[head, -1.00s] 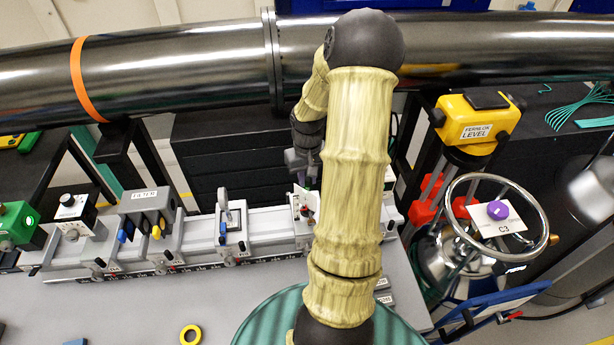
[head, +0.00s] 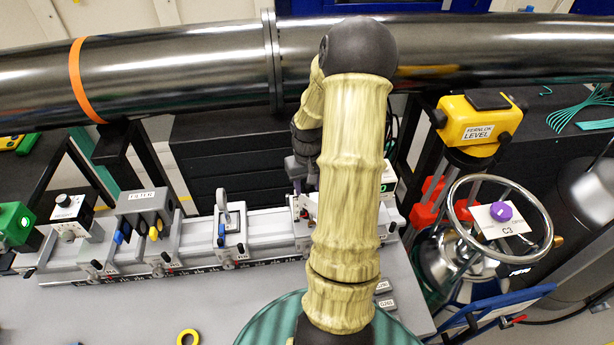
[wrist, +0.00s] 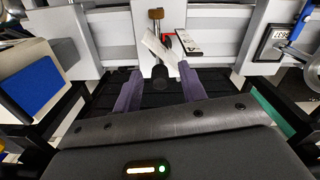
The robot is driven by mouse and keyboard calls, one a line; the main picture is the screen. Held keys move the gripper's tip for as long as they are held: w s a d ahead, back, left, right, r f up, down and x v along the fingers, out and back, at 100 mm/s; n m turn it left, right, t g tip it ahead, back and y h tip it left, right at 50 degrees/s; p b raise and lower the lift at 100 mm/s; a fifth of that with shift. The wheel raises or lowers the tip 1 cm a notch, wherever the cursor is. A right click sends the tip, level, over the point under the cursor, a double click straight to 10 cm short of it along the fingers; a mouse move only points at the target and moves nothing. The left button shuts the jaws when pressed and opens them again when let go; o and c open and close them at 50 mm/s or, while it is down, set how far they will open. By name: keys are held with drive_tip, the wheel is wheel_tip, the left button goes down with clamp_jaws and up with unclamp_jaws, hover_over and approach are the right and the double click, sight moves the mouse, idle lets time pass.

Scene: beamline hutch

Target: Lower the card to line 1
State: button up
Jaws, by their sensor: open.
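A small white card-like plate (wrist: 187,42) with a dark end and a red patch beside it stands on a rail carriage in the wrist view. Any line marks on it are too small to read. In the head view the white piece (head: 308,208) is partly hidden behind my arm. My gripper (wrist: 160,88) is open, its two purple fingers apart on either side of a dark round knob (wrist: 160,73) below the white piece. I cannot tell whether either finger touches it. In the head view my gripper (head: 297,188) is at the carriage, partly hidden by my arm.
The rail (head: 268,240) carries a filter box (head: 146,206) and a framed mount (head: 229,238) to the left. A large steel pipe (head: 180,70) crosses behind. A handwheel (head: 452,215) and yellow level (head: 478,120) stand right. Yellow tape (head: 188,338) lies on the bench.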

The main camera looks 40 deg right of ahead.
drive_tip(key=shift+w+d+r, duration=0.1)
drive_tip(key=shift+r, duration=0.5)
wheel_tip(320, 180, up, 16)
drive_tip(key=b, duration=0.3)
drive_tip(key=s+a+f+n+t+b, duration=0.1)
drive_tip(key=s+a+f, duration=0.1)
drive_tip(key=a, duration=0.6)
drive_tip(key=s+a+f+n, duration=0.1)
drive_tip(key=s+a+f, duration=0.1)
drive_tip(key=a+f, duration=0.3)
drive_tip(key=s+a+f+n+t+b, duration=0.1)
drive_tip(key=a+f, duration=0.3)
drive_tip(key=a, duration=0.8)
drive_tip(key=shift+s+a+f+n+t+b, duration=0.3)
drive_tip(key=shift+s+n, duration=0.2)
drive_tip(key=shift+s, duration=0.4)
